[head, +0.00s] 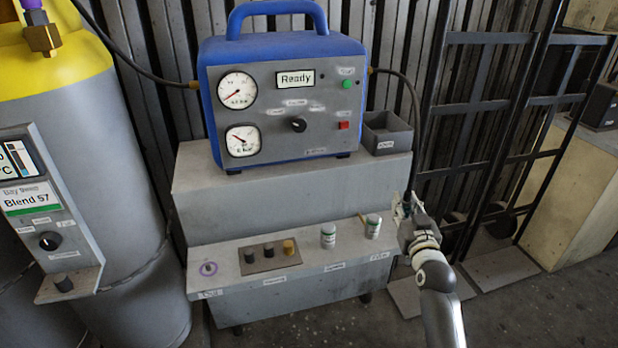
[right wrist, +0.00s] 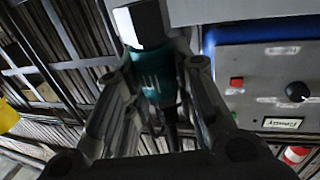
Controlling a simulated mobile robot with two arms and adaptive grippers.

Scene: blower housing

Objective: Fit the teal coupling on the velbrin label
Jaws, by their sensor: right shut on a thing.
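My right gripper (head: 403,208) is beyond the right end of the low grey shelf (head: 330,258). In the right wrist view, it (right wrist: 156,68) is shut on the teal coupling (right wrist: 157,84), which has a teal body and a black-and-white end block. The coupling cannot be made out clearly in the head view. A black hose (head: 413,105) runs from the right side of the blue machine (head: 285,55) down towards this gripper. Small labels sit along the shelf front and machine panel; I cannot read "velbrin" on any of them. My left gripper is not in view.
A grey bin (head: 387,132) stands beside the machine. A yellow-topped cylinder (head: 115,150) is left. Black racks (head: 470,105) stand right.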

